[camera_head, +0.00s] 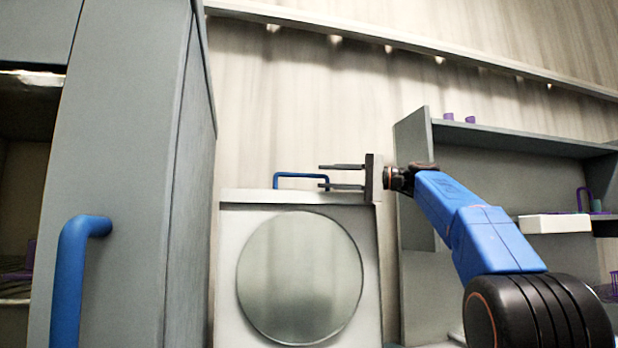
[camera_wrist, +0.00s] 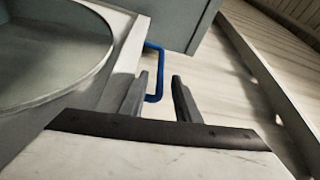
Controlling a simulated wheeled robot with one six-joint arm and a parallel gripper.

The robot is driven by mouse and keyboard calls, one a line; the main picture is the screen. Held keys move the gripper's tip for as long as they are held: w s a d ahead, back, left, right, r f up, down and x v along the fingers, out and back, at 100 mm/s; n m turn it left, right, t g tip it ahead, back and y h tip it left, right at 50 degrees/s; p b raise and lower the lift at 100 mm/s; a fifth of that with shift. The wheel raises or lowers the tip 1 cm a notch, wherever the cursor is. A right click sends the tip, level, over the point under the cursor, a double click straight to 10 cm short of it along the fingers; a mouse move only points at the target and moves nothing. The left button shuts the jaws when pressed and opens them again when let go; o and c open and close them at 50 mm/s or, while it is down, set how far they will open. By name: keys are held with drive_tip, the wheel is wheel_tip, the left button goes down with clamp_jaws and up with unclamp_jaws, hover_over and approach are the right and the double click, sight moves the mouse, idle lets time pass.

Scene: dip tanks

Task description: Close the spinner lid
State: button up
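The spinner lid (camera_head: 228,260) is a pale panel with a round grey disc, standing upright and facing me in the head view. Its blue handle (camera_head: 290,175) sticks up from the top edge. My gripper (camera_head: 322,176) comes in from the right at the handle's right end, with its two fingers apart. In the wrist view the lid (camera_wrist: 125,60) is at the left, and the blue handle (camera_wrist: 160,72) shows between the open fingertips (camera_wrist: 160,84), nearer the left finger. I cannot tell whether a finger touches it. The spinner's body below the lid is out of view.
A grey cabinet (camera_head: 150,150) with a blue handle (camera_head: 70,260) stands close on the left. A grey shelf unit (camera_head: 412,160) with purple items and a white box (camera_head: 554,223) stands on the right, behind my arm. The wall behind the lid is bare.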

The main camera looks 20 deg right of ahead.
sight(308, 176)
drive_tip(key=shift+x, duration=2.95)
clamp_jaws()
